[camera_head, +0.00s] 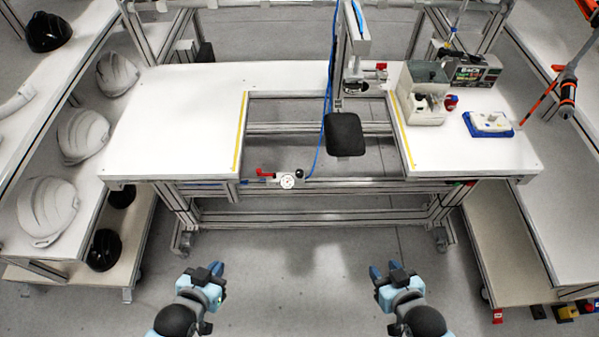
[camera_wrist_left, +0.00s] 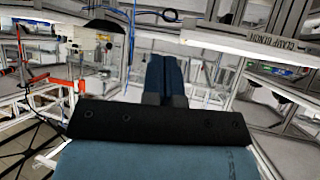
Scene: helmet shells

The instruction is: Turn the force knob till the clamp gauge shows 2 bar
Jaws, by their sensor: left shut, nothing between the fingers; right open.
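A small round white-faced clamp gauge (camera_head: 287,181) sits on the front rail of the workbench, left of centre. A small dark knob (camera_head: 299,174) is at its right side, and a red lever (camera_head: 263,172) is to its left. The dial is too small to read. My left gripper (camera_head: 210,270) is shut and empty, below and left of the gauge, well apart from it. Its closed blue fingers also show in the left wrist view (camera_wrist_left: 165,76). My right gripper (camera_head: 385,270) is open and empty, below and right of the gauge.
A black pad (camera_head: 345,135) hangs in the gap of the white bench (camera_head: 190,120), with a blue hose beside it. A grey box (camera_head: 424,92) and a blue tray (camera_head: 489,124) stand on the right. Helmet shells (camera_head: 50,208) fill the left shelves. Open floor lies before the bench.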

